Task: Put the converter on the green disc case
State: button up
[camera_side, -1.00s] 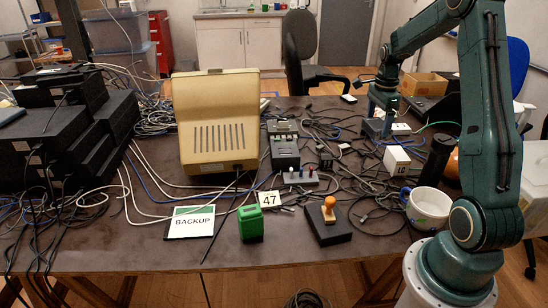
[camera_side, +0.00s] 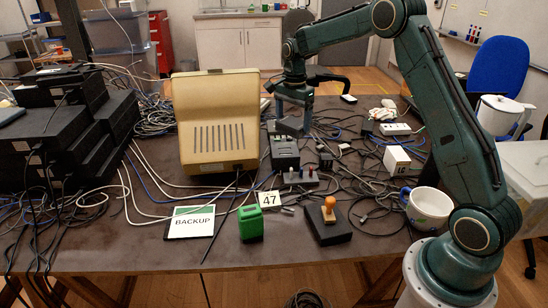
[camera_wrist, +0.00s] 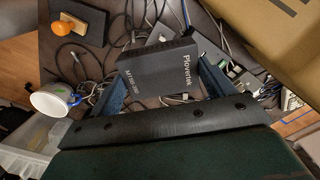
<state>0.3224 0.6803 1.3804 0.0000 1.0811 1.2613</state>
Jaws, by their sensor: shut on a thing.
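The converter (camera_wrist: 150,72) is a dark box with Plovertek lettering, held between the two jaws of my gripper (camera_wrist: 163,74) in the wrist view. In the side view my gripper (camera_side: 293,108) is above the back middle of the table, right of the beige terminal. The dark converter (camera_side: 289,127) shows below its jaws, above the dark device there. The disc case (camera_side: 191,222), white with a green corner and BACKUP lettering, lies flat at the front left of the table. Nothing lies on its visible face. My gripper is well behind and right of it.
The beige terminal (camera_side: 215,124) stands tall between my gripper and the back left. A green block (camera_side: 250,224) and a 47 card (camera_side: 269,199) are right of the case. A stamp (camera_side: 329,208), a mug (camera_side: 428,206) and many loose cables also occupy the table.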

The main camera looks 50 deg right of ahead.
jog(key=w+a+n, duration=0.2)
jog(key=w+a, duration=0.1)
jog(key=a, duration=0.5)
jog(key=w+a+n, duration=0.2)
jog(key=w+a, duration=0.1)
jog(key=a, duration=0.4)
jog(key=n, duration=0.5)
send_over(199, 228)
notch_tip(199, 228, down, 15)
jog(key=shift+f, duration=0.15)
jog(key=shift+f, duration=0.1)
jog(key=shift+f, duration=2)
jog(key=shift+f, duration=0.1)
jog(key=o, duration=1.1)
jog(key=shift+f, duration=0.1)
